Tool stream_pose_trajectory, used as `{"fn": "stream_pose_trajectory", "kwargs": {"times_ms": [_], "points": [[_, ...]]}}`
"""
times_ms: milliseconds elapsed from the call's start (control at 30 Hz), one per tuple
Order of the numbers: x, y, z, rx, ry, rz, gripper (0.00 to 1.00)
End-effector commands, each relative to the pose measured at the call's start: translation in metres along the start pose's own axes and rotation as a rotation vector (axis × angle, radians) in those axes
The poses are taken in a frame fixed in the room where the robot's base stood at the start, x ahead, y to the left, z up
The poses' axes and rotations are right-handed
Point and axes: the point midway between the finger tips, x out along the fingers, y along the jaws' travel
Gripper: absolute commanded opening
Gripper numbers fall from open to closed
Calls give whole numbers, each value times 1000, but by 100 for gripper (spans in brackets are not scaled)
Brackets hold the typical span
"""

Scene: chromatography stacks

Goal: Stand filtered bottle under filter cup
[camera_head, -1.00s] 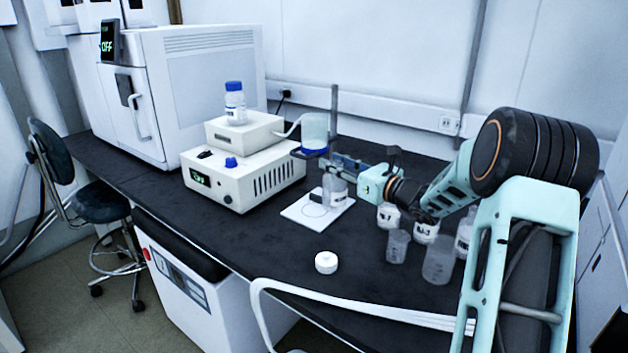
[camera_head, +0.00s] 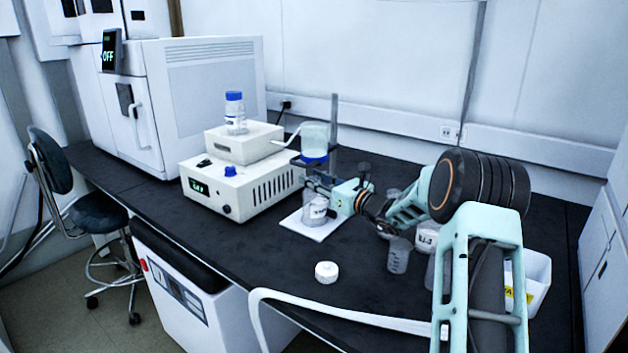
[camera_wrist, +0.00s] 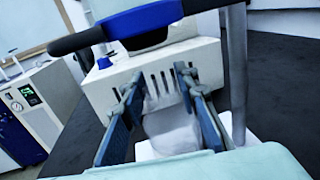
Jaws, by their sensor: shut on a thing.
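My gripper (camera_head: 314,190) is shut on the clear filtered bottle (camera_head: 314,211), which has a white label. The bottle is upright over the white pad (camera_head: 322,236); I cannot tell if it touches. The filter cup (camera_head: 315,138), pale with a blue base, is held on the stand post (camera_head: 333,118) above and close to the bottle. In the wrist view, the bottle (camera_wrist: 172,132) is between the fingers of my gripper (camera_wrist: 158,85), and the cup's blue underside (camera_wrist: 150,18) is at the top. The pad's circle is hidden by the bottle.
The pump box (camera_head: 240,188) stands left of the pad, with a blue-capped bottle (camera_head: 235,113) on its upper unit. A white cap (camera_head: 326,272) lies in front. A beaker (camera_head: 398,256), a labelled bottle (camera_head: 426,238) and a white bin (camera_head: 538,280) are at the right.

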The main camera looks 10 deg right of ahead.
Motion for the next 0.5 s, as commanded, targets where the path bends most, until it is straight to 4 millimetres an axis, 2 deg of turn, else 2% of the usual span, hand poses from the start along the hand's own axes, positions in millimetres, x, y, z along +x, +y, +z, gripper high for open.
{"fn": "stream_pose_trajectory", "kwargs": {"times_ms": [67,100,233,500], "points": [[0,0,-3,0,-1,0,0],[0,0,-3,0,0,0,30],[0,0,-3,0,0,0,45],[0,0,-2,0,0,0,46]]}}
